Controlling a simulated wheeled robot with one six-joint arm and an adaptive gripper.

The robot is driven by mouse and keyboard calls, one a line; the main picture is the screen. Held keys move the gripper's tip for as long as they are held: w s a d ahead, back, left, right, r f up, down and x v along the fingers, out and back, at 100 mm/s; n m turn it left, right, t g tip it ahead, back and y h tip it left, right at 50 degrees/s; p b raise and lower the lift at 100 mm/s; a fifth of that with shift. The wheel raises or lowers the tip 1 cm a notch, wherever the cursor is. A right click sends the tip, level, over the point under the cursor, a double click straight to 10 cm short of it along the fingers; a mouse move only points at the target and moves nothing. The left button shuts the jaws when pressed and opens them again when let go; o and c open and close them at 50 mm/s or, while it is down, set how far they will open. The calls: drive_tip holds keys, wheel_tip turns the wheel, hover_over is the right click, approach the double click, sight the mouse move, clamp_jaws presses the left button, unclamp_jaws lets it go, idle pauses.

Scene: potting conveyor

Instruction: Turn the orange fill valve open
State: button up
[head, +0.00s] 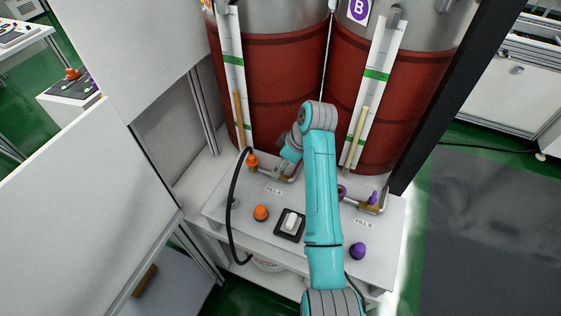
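The orange fill valve (252,160) has a small orange handle on a pipe fitting at the foot of the left red drum. The handle looks upright. The words FILL A are printed on the panel just below it. My arm reaches over the panel, and my gripper (276,172) is small and partly hidden at its end, just right of the orange valve. I cannot tell whether it touches the valve or whether its fingers are open or shut.
A purple valve (374,197) sits right of my arm. The white panel (325,262) carries an orange knob (261,212), a purple knob (357,251) and a rocker switch (290,223). A black hose (232,205) arches at left. Two red drums (285,85) stand behind.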

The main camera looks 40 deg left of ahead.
drive_tip(key=c, duration=1.1)
drive_tip(key=shift+c, duration=0.2)
drive_tip(key=m, duration=0.2)
drive_tip(key=m+t, duration=0.1)
drive_tip(key=m, duration=0.1)
drive_tip(key=shift+s+t, duration=0.15)
drive_tip(key=shift+t, duration=0.15)
drive_tip(key=m+t, duration=0.1)
drive_tip(key=m, duration=0.3)
drive_tip(key=shift+s+m+t, duration=0.1)
drive_tip(key=shift+m+t, duration=0.2)
drive_tip(key=shift+t, duration=0.1)
drive_tip(key=m, duration=0.2)
drive_tip(key=m+t+h, duration=0.1)
drive_tip(key=m, duration=0.1)
drive_tip(key=shift+a+h, duration=0.1)
drive_tip(key=shift+h, duration=0.2)
drive_tip(key=shift+m+t+h, duration=0.4)
drive_tip(key=shift+m+h, duration=0.4)
drive_tip(key=shift+m, duration=1.7)
